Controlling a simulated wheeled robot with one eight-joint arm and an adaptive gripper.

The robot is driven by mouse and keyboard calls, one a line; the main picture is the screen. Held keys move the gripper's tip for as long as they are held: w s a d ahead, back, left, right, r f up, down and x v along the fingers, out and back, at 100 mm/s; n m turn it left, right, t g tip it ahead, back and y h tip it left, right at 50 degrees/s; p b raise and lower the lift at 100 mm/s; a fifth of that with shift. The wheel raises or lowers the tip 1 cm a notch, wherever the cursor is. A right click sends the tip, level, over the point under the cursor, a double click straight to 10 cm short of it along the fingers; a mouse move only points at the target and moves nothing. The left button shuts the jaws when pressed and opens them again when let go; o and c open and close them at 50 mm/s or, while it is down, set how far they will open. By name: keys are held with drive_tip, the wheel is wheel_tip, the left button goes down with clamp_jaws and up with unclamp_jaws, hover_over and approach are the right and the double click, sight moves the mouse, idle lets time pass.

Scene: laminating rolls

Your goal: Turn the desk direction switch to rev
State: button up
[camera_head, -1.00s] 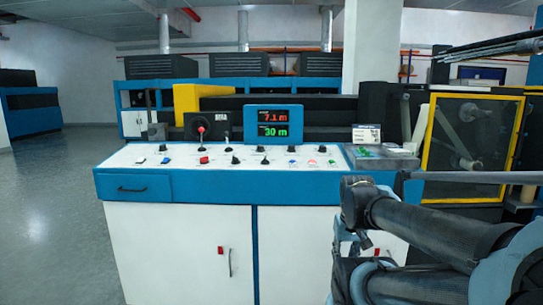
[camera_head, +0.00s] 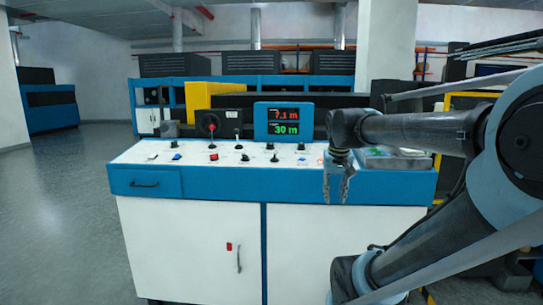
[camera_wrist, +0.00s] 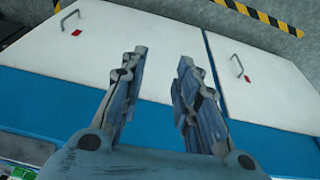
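The control desk (camera_head: 200,185) has a white sloped top with several knobs, buttons and levers on it. Small black knobs (camera_head: 245,157) stand in the front row, with a red knob (camera_head: 214,157) to their left. I cannot tell which one is the direction switch, and no label is readable. My gripper (camera_head: 337,200) hangs fingers-down at the front right of the desk, near its blue front edge. In the wrist view my gripper (camera_wrist: 160,75) is open and empty, with the desk's white doors (camera_wrist: 140,40) beyond it.
A display (camera_head: 283,122) showing 7.1 m and 30 m stands at the back of the desk. A red-topped lever (camera_head: 211,127) and a yellow block (camera_head: 208,94) are left of it. A grey tray (camera_head: 395,160) lies at the right end. The floor at left is clear.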

drive_tip(key=w+a+r+t, duration=0.1)
drive_tip(key=w+a+r, duration=0.9)
drive_tip(key=w+r, duration=0.4)
approach(275, 155)
drive_tip(key=shift+t, duration=0.3)
drive_tip(key=x, duration=0.8)
drive_tip(key=shift+s+f, duration=0.15)
drive_tip(key=shift+f, duration=0.25)
clamp_jaws()
drive_tip(key=shift+a+r, duration=0.1)
drive_tip(key=shift+a, duration=0.15)
